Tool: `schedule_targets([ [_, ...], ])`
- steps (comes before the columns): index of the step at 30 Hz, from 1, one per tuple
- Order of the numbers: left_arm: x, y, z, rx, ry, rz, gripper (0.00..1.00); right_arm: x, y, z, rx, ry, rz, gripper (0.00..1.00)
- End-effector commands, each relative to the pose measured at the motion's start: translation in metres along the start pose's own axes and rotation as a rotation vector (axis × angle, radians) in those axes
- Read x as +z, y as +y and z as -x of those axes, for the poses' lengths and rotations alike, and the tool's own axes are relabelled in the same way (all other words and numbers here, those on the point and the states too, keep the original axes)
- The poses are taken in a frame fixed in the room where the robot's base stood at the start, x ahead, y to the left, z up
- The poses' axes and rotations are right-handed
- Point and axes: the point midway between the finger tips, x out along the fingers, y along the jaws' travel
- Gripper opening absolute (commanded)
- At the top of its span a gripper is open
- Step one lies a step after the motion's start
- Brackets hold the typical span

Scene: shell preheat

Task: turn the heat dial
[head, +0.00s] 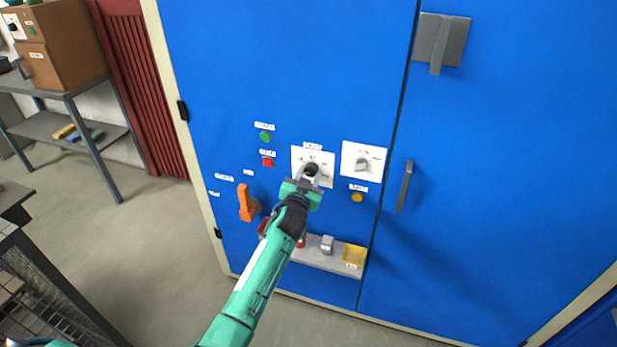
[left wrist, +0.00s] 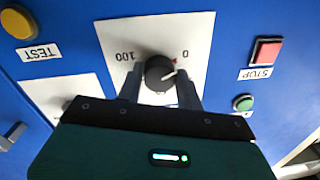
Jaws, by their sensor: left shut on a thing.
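The heat dial is a black round knob (left wrist: 158,74) with a white pointer line on a white plate (head: 298,153) on the blue cabinet. In the left wrist view the plate reads 100 at one end and 0 at the other, and the pointer is toward the 0 side beside a small red mark. My left gripper (left wrist: 160,92) is shut on the knob, one finger on each side. In the head view my left gripper (head: 308,176) covers part of the plate and knob. My right gripper is not in view.
Right of it is a second white plate with a grey knob (head: 362,163). A yellow button (head: 357,197), green button (head: 265,136), red button (head: 267,161) and orange handle (head: 246,203) surround it. Below is a grey shelf (head: 312,256) with a yellow tray (head: 354,256).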

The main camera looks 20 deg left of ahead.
Motion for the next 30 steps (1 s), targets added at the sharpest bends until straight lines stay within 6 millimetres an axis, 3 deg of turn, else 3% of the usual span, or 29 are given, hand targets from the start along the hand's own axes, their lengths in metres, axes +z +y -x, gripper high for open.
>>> schedule_targets([
  [16,0.002,-0.001,0.000,-0.006,0.028,-0.433,0.14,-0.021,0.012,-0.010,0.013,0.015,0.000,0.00],
  [30,0.001,-0.003,0.000,-0.011,0.055,-0.826,0.14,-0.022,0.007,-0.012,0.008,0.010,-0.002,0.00],
])
